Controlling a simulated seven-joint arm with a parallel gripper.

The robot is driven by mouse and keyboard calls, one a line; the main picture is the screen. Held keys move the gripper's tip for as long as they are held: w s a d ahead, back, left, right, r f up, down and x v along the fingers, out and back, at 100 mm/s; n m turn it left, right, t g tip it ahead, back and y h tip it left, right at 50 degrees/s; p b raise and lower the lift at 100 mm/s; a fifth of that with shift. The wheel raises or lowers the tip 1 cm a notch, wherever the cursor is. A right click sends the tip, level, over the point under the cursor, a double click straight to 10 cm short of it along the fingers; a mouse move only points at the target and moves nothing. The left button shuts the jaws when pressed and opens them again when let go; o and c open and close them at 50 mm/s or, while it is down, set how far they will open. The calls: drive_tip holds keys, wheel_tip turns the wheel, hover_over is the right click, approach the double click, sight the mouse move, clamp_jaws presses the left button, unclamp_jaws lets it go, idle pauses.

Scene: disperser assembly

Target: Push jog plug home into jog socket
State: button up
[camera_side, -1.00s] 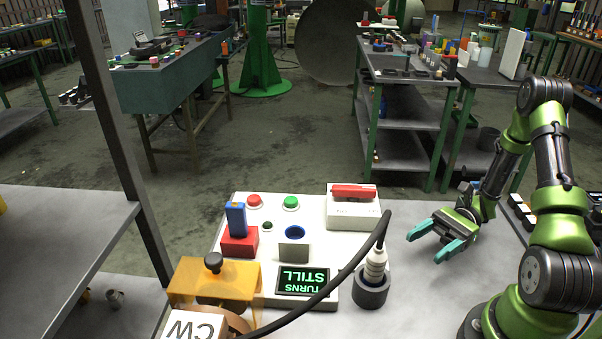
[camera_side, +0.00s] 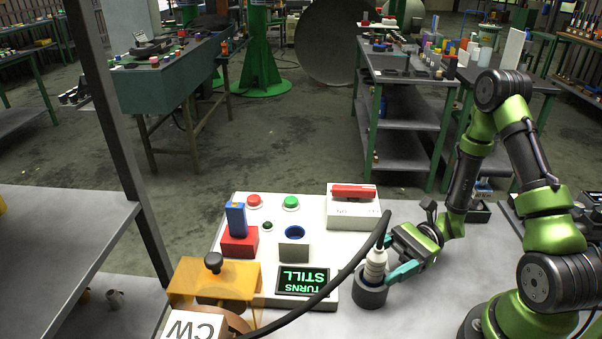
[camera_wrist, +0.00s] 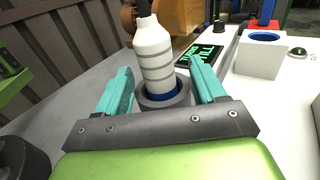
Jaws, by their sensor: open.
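The jog plug (camera_side: 375,265) is a white ribbed connector with a black cable from its top. In the wrist view the plug (camera_wrist: 156,58) stands between the fingers, with visible gaps.
The white panel carries a green-text display (camera_side: 303,281), a red block with a blue piece (camera_side: 239,241), red and green buttons and a box with a red handle (camera_side: 353,192). An orange knobbed fixture (camera_side: 215,280) is at left. The cable (camera_side: 325,290) crosses the panel's front.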

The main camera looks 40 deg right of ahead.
sight(367, 272)
drive_tip(key=a, duration=0.4)
drive_tip(key=shift+w+a+f, duration=0.1)
drive_tip(key=shift+w+f, duration=0.05)
drive_tip(key=shift+w, duration=0.1)
drive_tip(key=shift+c, duration=0.4)
drive_tip(key=c, duration=1.1)
